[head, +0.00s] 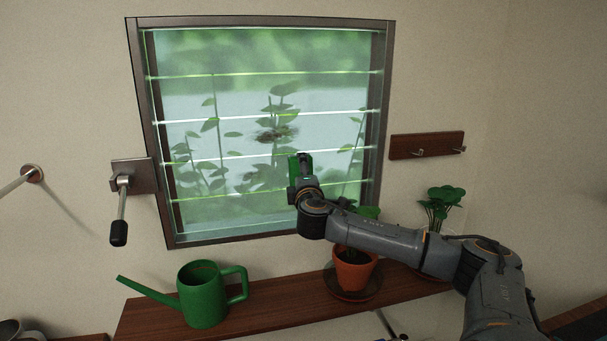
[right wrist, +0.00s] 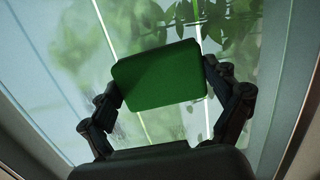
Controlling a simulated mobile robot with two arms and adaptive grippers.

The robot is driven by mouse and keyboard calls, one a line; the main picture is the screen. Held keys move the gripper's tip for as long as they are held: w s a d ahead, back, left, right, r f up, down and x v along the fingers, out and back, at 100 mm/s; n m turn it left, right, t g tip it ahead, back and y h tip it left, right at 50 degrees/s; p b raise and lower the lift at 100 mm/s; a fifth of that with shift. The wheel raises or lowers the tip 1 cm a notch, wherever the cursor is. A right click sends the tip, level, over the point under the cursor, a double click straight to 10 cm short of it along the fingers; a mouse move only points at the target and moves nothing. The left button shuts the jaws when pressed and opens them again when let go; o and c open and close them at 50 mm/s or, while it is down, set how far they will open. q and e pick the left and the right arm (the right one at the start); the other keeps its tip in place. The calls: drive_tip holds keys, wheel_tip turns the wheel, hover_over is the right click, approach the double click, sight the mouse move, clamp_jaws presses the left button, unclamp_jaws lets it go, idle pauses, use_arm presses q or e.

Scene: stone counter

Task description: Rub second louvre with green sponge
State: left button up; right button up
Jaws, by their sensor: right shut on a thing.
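The louvre window (head: 262,200) on the wall has several horizontal glass slats with bright edges. The second slat from the top (head: 240,95) looks clear of marks. A brown smudge (head: 277,133) is on the third slat from the top. My right gripper (head: 300,172) is in front of the lower part of the window, below and slightly right of the smudge. It is shut on the green sponge (right wrist: 160,78), which is held between both fingers in the right wrist view. I cannot tell whether the sponge touches the glass. My left gripper is not in view.
A lever handle (head: 120,210) is on the wall left of the window. A shelf (head: 270,315) below holds a green watering can (head: 203,295) and a potted plant (head: 352,270); another plant (head: 440,208) stands right. A hook rack (head: 426,145) is at right.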

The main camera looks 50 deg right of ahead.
drive_tip(key=shift+w+a+p, duration=0.25)
drive_tip(key=shift+w+a, duration=0.45)
drive_tip(key=shift+a, duration=0.35)
drive_tip(key=shift+w+a+p, duration=0.2)
drive_tip(key=shift+w+a, duration=0.45)
drive_tip(key=shift+a, duration=0.35)
drive_tip(key=shift+w+a+p, duration=0.25)
drive_tip(key=shift+w+a, duration=0.35)
drive_tip(key=shift+a, duration=0.4)
drive_tip(key=shift+w+a+p, duration=0.2)
drive_tip(key=shift+w+a, duration=0.4)
drive_tip(key=shift+a, duration=0.35)
drive_tip(key=shift+w+a, duration=0.35)
drive_tip(key=shift+a, duration=0.2)
drive_tip(key=shift+w+a, duration=0.3)
drive_tip(key=shift+a, duration=0.2)
drive_tip(key=shift+w+a, duration=0.65)
drive_tip(key=shift+a, duration=0.35)
drive_tip(key=shift+w+a, duration=0.6)
drive_tip(key=shift+a, duration=0.35)
drive_tip(key=shift+w+a, duration=0.55)
drive_tip(key=shift+a, duration=0.35)
drive_tip(key=shift+d, duration=0.1)
drive_tip(key=p, duration=0.2)
approach(232, 177)
drive_tip(key=shift+s+d, duration=0.15)
drive_tip(key=shift+d, duration=0.3)
